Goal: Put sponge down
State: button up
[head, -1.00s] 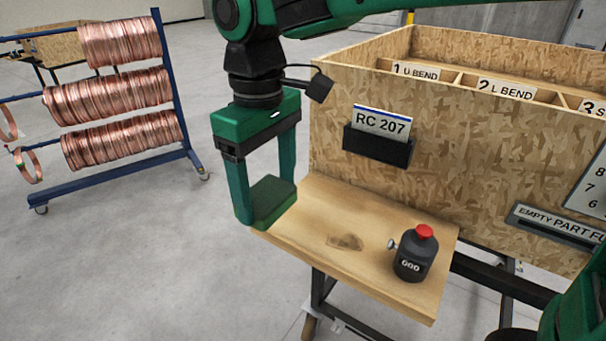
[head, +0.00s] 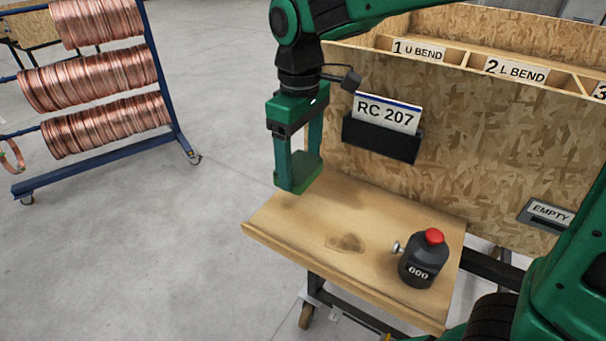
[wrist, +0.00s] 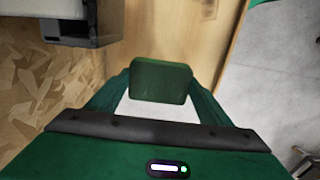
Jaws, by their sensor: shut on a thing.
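My gripper (head: 298,182) is shut on a green sponge (head: 305,166), which sits between its two fingers. In the head view it hangs over the far left part of the small wooden shelf (head: 290,225). The sponge also shows between the fingers in the wrist view (wrist: 161,80), with the shelf's wood behind it. I cannot tell whether the sponge touches the shelf or is just above it.
A black holder (head: 381,138) with an RC 207 card is on the chipboard wall (head: 455,150) behind. A copper coil rack (head: 95,85) stands left. The shelf's middle is clear.

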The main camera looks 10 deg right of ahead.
aim_at(304, 176)
jog(key=shift+w+d+f, duration=0.35)
jog(key=shift+d, duration=0.05)
jog(key=shift+f, duration=2)
jog(key=o, duration=1)
jog(key=shift+f, duration=0.1)
notch_tip(304, 176, up, 12)
jog(key=shift+f, duration=0.15)
jog(key=shift+r, duration=0.3)
